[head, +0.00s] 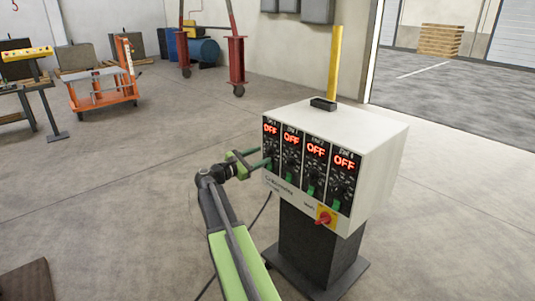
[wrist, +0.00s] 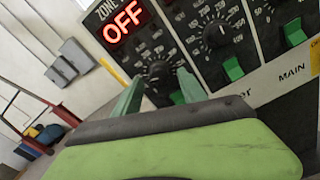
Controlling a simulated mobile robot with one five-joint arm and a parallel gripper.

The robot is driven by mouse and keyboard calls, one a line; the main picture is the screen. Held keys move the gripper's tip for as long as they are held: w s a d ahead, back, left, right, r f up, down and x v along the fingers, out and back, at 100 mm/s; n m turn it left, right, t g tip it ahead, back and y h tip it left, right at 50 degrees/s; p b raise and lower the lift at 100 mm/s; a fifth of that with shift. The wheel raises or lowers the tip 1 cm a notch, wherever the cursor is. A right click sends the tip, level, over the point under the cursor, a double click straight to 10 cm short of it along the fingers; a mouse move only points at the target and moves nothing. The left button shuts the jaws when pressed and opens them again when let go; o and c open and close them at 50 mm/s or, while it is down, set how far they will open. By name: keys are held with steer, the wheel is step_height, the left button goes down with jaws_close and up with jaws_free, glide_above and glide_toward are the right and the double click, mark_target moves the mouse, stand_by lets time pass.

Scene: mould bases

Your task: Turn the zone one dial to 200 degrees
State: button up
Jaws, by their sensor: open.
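The control box (head: 375,135) stands on a dark pedestal and carries a row of black zone panels, each with a red OFF display. The zone one panel is the leftmost, and its display (head: 271,130) reads OFF; the same display shows large in the wrist view (wrist: 125,22). The zone one dial (wrist: 158,70) is a black knob with white scale marks around it. My gripper (wrist: 158,84) is open, its two green fingers on either side of the lower part of this dial. In the head view my gripper (head: 264,158) reaches the zone one panel and partly hides it. I cannot tell whether the fingers touch the knob.
The neighbouring dial (wrist: 217,34) and green switches (wrist: 233,69) sit close to the right. A red main switch (head: 325,217) is at the lower front of the box. A yellow post (head: 334,62) stands behind. The floor left of the box is mostly clear.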

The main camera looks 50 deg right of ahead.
mark_target(268, 152)
steer(key=shift+s+d, duration=0.1)
steer(key=shift+d, duration=1.35)
